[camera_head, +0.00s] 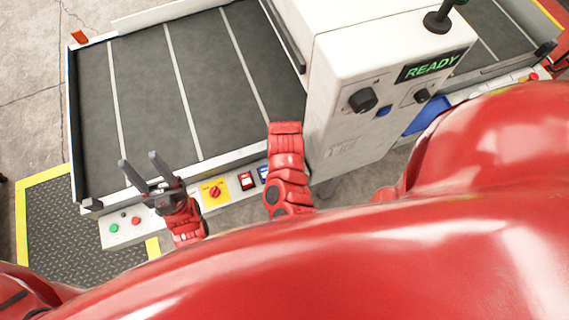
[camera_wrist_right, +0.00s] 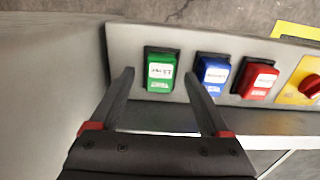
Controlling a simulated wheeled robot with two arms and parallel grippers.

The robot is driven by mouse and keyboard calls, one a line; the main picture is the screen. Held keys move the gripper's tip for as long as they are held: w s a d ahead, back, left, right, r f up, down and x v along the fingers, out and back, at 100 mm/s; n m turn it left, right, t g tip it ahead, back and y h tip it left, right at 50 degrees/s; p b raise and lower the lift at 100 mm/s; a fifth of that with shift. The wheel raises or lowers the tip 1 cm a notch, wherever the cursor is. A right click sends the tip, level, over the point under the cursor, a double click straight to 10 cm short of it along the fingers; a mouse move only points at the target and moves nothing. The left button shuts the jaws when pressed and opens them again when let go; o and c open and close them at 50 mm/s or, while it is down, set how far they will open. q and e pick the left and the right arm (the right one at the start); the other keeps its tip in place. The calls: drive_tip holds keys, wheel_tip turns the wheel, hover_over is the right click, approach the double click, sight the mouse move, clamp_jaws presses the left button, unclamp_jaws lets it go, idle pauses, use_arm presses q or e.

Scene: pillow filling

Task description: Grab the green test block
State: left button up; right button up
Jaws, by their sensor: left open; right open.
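The green test block (camera_wrist_right: 159,73) has a white label and sits in a dark slot of a grey panel in the right wrist view. My right gripper (camera_wrist_right: 158,78) is open and empty, with one fingertip on each side of the block's lower part in the picture. I cannot tell how far the tips are from it. In the head view my right arm shows, but its fingers and the green block are not visible. My left gripper (camera_head: 139,164) is open and empty over the front edge of the conveyor, at the left.
A blue block (camera_wrist_right: 214,76) and a red block (camera_wrist_right: 257,80) sit in slots right of the green one, then a yellow panel with a red knob (camera_wrist_right: 311,86). The white machine housing (camera_head: 350,95) with a READY screen stands right of the conveyor (camera_head: 145,95).

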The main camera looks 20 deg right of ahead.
drive_tip(key=shift+f, duration=0.4)
clamp_jaws()
drive_tip(key=shift+r, duration=0.15)
